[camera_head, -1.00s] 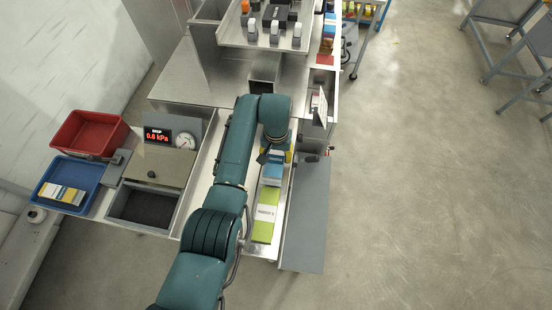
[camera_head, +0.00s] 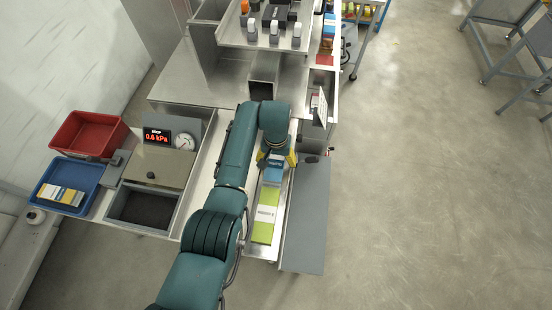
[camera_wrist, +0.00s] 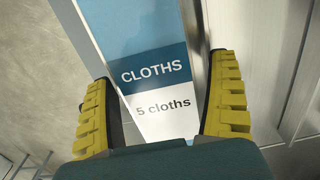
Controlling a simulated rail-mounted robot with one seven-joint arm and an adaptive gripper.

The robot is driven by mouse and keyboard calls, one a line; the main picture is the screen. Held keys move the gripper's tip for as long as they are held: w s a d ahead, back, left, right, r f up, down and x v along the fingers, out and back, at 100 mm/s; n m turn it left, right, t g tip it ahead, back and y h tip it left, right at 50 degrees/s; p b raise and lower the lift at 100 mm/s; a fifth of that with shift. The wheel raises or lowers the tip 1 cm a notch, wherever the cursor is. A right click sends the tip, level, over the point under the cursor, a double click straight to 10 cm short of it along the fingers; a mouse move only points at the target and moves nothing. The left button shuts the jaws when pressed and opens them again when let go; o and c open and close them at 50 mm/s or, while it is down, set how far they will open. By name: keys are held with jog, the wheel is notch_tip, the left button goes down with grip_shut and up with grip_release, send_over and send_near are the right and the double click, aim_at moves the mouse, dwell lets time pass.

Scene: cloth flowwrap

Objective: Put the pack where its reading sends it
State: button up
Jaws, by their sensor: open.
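A blue-and-white pack printed "CLOTHS 5 cloths" (camera_wrist: 155,75) lies between the yellow fingers of my gripper (camera_wrist: 162,78) in the wrist view; the fingers are open, one on each side, and I cannot tell whether they touch it. In the head view my gripper (camera_head: 277,160) is over the lane, at the far part of the blue pack (camera_head: 272,174). A green-and-white pack (camera_head: 264,215) lies nearer in the same lane. A red display (camera_head: 157,136) reads about 0.6 kPa, beside a round dial (camera_head: 185,142).
A red tray (camera_head: 88,133) looks empty. A blue tray (camera_head: 83,176) holds a yellow-and-white pack (camera_head: 62,195). An open dark-floored bin (camera_head: 143,208) sits in front of a lidded box (camera_head: 158,168). A grey side panel (camera_head: 306,215) flanks the lane. A shelf with dispensers stands at the back.

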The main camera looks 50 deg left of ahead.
aim_at(276, 157)
notch_tip(276, 157, up, 12)
jog(key=shift+p, duration=0.35)
jog(key=w+d+r+m+t+y, duration=0.3)
jog(key=w+d+r+t, duration=0.4)
jog(key=w+d+r, duration=0.4)
jog(key=w+d+r+m+t, duration=0.1)
jog(key=d+r+m+t, duration=0.1)
jog(key=d+r+t, duration=0.55)
jog(key=s+d+r+m+t+h, duration=0.1)
jog(key=s+d+r+t, duration=0.3)
jog(key=s+d+r, duration=0.3)
jog(key=s+d+r+m+t+h, duration=0.1)
jog(key=s+d+r+t+h, duration=0.1)
jog(key=s+d+r, duration=0.6)
notch_tip(276, 157, up, 7)
jog(key=shift+s+d+f+m+t, duration=0.1)
jog(key=shift+s+d+m+t, duration=0.2)
jog(key=shift+d+t, duration=0.55)
